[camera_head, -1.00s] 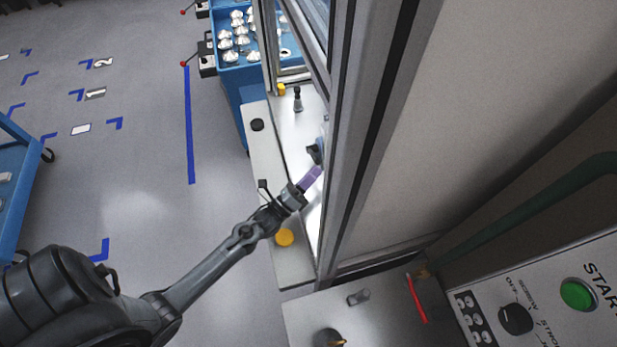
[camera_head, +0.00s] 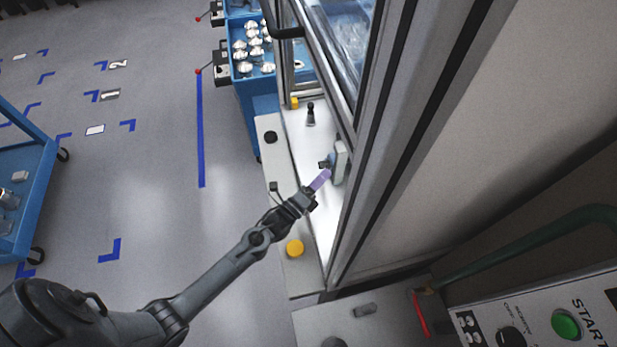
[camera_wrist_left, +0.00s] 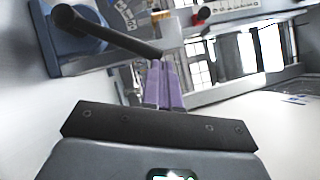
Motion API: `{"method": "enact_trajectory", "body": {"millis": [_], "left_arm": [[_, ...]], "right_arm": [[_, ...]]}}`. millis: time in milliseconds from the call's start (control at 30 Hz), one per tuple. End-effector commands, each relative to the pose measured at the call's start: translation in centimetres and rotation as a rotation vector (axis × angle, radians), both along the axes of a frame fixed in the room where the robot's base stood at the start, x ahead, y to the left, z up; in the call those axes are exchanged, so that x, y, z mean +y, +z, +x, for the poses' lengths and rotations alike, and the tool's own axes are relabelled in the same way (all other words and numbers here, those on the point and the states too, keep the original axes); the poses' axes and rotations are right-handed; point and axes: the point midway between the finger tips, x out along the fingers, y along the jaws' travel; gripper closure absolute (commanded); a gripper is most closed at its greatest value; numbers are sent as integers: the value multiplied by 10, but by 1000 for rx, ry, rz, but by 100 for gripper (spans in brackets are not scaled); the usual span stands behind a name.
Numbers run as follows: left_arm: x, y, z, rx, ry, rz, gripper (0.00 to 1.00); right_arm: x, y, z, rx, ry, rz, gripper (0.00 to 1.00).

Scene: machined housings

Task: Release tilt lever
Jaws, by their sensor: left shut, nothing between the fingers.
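The lever (camera_wrist_left: 110,32) is a dark round bar on a blue-grey hub in the left wrist view. It runs from upper left down to the fingertips. In the head view, the grey fixture with its small dark lever (camera_head: 325,164) is mounted inside the machine opening. My left gripper (camera_head: 326,173) has purple fingers, shut and empty, just below the lever. In the left wrist view the fingertips (camera_wrist_left: 160,64) lie close to the bar's free end; I cannot tell whether they touch. My right gripper is not in view.
A tall machine frame (camera_head: 392,150) stands right of the arm. A dark upright peg (camera_head: 311,114) stands on the bright machine bed. A yellow button (camera_head: 295,248) and a black button (camera_head: 270,137) sit on the ledge.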

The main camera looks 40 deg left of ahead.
Motion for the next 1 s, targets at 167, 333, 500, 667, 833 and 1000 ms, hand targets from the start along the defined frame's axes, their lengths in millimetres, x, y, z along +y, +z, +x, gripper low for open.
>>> {"method": "enact_trajectory", "body": {"millis": [167, 333, 500, 667, 833, 1000], "left_arm": [[8, 25, 12, 110, -6, -122, 100], [20, 33, 23, 208, -7, -236, 100], [30, 36, 32, 252, -9, -287, 100], [38, 38, 39, 250, -8, -286, 100], [43, 41, 44, 249, -10, -287, 100], [45, 42, 46, 248, -9, -288, 100]], "right_arm": [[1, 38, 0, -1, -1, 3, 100], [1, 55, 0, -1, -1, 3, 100], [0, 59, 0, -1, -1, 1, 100], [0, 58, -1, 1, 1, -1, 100], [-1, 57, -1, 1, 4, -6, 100], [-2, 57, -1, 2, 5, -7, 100]]}}
